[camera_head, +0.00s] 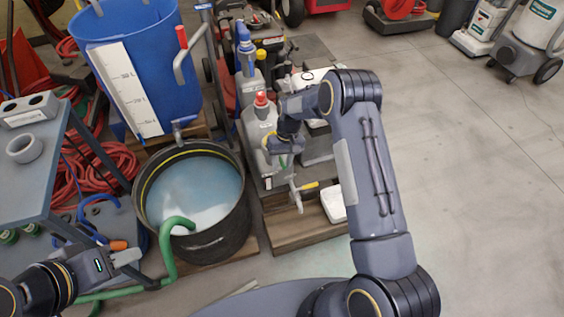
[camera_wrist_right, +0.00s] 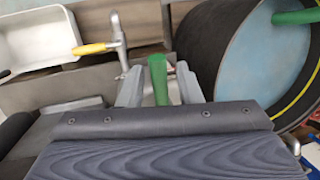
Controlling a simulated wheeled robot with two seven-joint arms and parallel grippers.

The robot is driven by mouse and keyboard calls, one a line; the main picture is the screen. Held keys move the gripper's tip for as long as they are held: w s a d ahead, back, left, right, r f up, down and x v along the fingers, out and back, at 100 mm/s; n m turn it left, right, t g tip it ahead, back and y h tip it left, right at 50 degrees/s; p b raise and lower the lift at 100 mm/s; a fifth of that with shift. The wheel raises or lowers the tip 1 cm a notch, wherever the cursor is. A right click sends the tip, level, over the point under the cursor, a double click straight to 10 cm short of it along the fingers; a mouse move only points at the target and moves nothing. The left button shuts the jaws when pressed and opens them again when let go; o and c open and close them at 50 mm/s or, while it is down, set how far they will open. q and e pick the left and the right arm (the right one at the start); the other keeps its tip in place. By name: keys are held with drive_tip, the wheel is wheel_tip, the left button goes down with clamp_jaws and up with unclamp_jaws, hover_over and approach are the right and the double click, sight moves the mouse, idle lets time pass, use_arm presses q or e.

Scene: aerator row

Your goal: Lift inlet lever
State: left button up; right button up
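A green lever handle (camera_wrist_right: 159,80) stands between the two fingers of my right gripper (camera_wrist_right: 159,72) in the right wrist view. The fingers are apart, with narrow gaps beside the handle. A yellow-handled lever (camera_head: 306,187) on a metal valve is lower down, and also shows in the right wrist view (camera_wrist_right: 90,49). My left gripper (camera_head: 130,257) is low at the left, near an orange handle (camera_head: 118,245); its finger gap is unclear.
A black tub (camera_head: 222,240) of bluish water, with a green hose (camera_head: 167,245), stands left of my right gripper. A blue tank (camera_head: 165,60) is behind it. A grey bench (camera_head: 30,160) stands at the left. A white tray (camera_head: 333,204) is nearby.

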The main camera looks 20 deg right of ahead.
drive_tip(key=p+v, duration=0.1)
drive_tip(key=v, duration=0.6)
drive_tip(key=shift+r, duration=0.4)
drive_tip(key=s+d+r+m+t+y, duration=0.1)
drive_tip(key=s+d+r+t, duration=0.1)
drive_tip(key=s+r, duration=0.6)
drive_tip(key=s+d+r+t+y, duration=0.1)
drive_tip(key=s+d+r, duration=0.2)
drive_tip(key=r, duration=0.8)
drive_tip(key=s+a+r+t, duration=0.1)
drive_tip(key=s+r+t, duration=0.1)
drive_tip(key=s, duration=0.9)
drive_tip(key=s+a+r+t, duration=0.2)
drive_tip(key=s, duration=0.9)
wheel_tip(320, 180, up, 18)
drive_tip(key=p, duration=1.8)
drive_tip(key=shift+s+m, duration=0.2)
drive_tip(key=shift+m, duration=0.1)
